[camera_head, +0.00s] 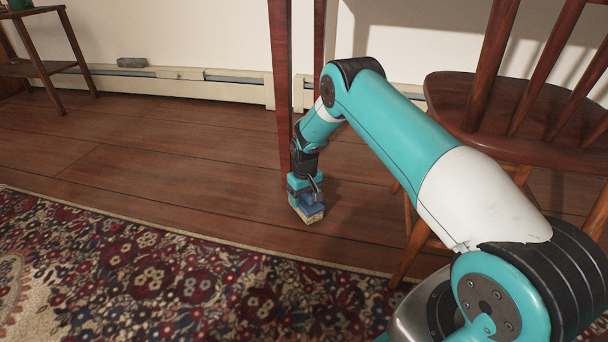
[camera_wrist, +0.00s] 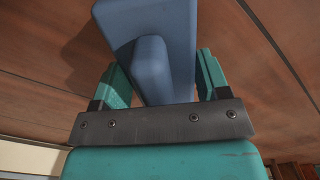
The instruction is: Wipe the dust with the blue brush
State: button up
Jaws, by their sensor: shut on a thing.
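The blue brush (camera_head: 308,206) is in my gripper, low over the wooden floor between a table leg and the rug's edge. Its pale yellowish bristle side faces down, and I cannot tell whether it touches the floor. In the wrist view the blue brush (camera_wrist: 162,50) fills the top middle, with its raised handle between the fingers. My gripper (camera_head: 306,188) is shut on it; both teal fingers of my gripper (camera_wrist: 162,78) show in the wrist view. I cannot make out any dust in either view.
A dark red table leg (camera_head: 280,80) stands right behind my gripper. A wooden chair (camera_head: 500,110) stands at the right. A patterned rug (camera_head: 150,270) covers the front left. A baseboard heater (camera_head: 190,84) runs along the wall. The wooden floor (camera_head: 150,150) at left is clear.

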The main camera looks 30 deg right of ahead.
jog(key=shift+w+a+r+p, duration=0.1)
jog(key=shift+r+p, duration=2.5)
jog(key=shift+r, duration=1.2)
